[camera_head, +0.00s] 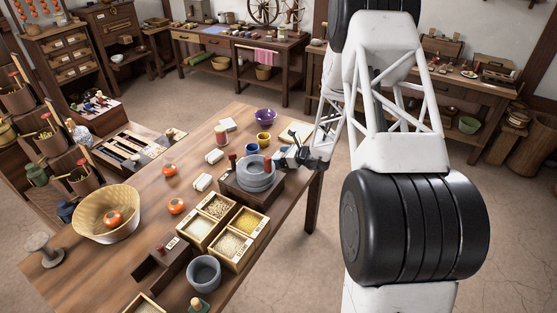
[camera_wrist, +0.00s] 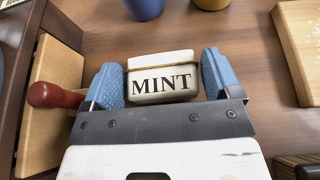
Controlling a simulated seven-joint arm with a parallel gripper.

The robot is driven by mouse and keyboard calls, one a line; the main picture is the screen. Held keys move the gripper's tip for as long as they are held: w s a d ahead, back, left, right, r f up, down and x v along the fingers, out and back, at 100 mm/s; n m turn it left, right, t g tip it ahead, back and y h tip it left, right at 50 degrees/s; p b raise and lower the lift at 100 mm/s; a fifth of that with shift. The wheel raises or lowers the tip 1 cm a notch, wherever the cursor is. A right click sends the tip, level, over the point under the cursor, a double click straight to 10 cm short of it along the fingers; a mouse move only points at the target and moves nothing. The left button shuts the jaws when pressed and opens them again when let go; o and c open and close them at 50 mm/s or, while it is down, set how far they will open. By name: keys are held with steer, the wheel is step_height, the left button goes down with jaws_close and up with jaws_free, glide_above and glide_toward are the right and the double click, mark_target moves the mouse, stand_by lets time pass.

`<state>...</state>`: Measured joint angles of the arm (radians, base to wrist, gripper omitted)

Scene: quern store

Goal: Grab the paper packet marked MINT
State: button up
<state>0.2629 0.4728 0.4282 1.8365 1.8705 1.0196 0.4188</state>
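The paper packet marked MINT (camera_wrist: 162,78) is small and white, with black letters facing the wrist camera. My gripper (camera_wrist: 162,82) has its blue fingers on either side of it, one at the left end and one at the right. Both fingers are very close to the packet; whether they press on it I cannot tell. In the head view my gripper (camera_head: 285,158) is low at the table's right side, beside the grey stone quern (camera_head: 257,180). I cannot make out the MINT packet there.
A red-knobbed handle (camera_wrist: 55,96) is close to the left finger. A blue cup (camera_wrist: 144,6) and a yellow cup (camera_wrist: 211,3) stand beyond the packet. A wooden board (camera_wrist: 303,40) lies right. Other white packets (camera_head: 203,182) and grain boxes (camera_head: 237,249) are on the table.

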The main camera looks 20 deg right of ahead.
steer(key=c, duration=0.5)
steer(key=shift+r, duration=0.2)
steer(key=shift+c, duration=0.2)
step_height(320, 180, up, 10)
steer(key=shift+f, duration=0.2)
stand_by(0.6)
